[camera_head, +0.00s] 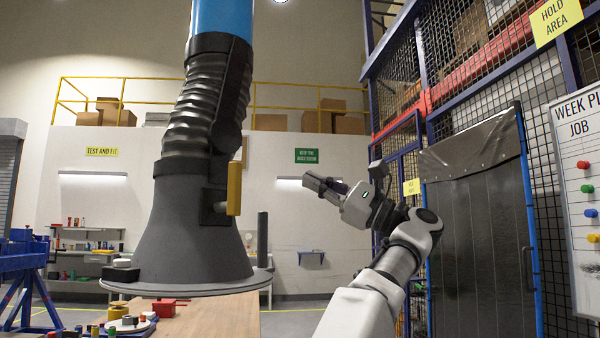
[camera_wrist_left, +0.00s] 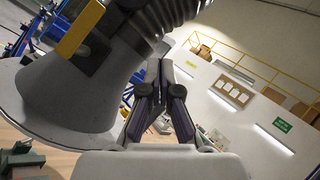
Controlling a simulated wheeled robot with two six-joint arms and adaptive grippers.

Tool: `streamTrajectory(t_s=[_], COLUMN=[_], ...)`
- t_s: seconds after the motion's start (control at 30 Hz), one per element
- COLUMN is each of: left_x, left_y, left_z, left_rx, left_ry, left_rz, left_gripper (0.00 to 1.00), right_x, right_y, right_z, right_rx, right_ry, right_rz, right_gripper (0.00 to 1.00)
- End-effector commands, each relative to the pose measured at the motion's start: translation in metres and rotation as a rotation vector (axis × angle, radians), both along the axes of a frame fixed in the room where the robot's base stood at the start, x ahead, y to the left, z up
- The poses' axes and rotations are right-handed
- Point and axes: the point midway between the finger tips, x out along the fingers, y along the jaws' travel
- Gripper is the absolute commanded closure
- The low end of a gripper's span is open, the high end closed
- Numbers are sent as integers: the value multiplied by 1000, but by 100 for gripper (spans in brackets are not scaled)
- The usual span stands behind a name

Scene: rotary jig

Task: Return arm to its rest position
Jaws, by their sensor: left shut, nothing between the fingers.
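My left gripper (camera_head: 322,187) is raised in the middle of the head view, pointing left. Its fingers are shut and empty, and they also show together in the left wrist view (camera_wrist_left: 160,75). A large grey extraction hood (camera_head: 190,235) hangs from a ribbed hose (camera_head: 205,105) and a blue tube. It has a yellow handle (camera_head: 234,188). The gripper is to the right of the handle and appears apart from it. In the left wrist view the hood (camera_wrist_left: 75,95) and handle (camera_wrist_left: 82,28) fill the upper left. My right gripper is not in view.
A wooden table (camera_head: 225,315) stands below the hood, with a red part (camera_head: 165,307) and small pieces on it. A blue frame (camera_head: 22,270) stands at the left. A mesh cage with a dark curtain (camera_head: 475,220) and a planning board (camera_head: 578,190) are at the right.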

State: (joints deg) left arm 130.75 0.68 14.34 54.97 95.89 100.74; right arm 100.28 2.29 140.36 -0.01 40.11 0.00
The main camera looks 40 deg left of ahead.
Motion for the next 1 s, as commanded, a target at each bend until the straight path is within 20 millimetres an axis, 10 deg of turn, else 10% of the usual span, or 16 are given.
streamTrajectory(t_s=[0.57,0.77,1.0], left_x=[11,96,204], left_y=[0,2,-10], left_z=[-12,-116,-307], left_rx=[0,12,139], left_ry=[24,293,935], left_rz=[0,8,-18], left_gripper=[100,100,100], right_x=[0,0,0], right_y=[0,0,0], right_z=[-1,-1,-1], right_rx=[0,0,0], right_ry=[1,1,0], right_rz=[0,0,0], right_gripper=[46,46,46])
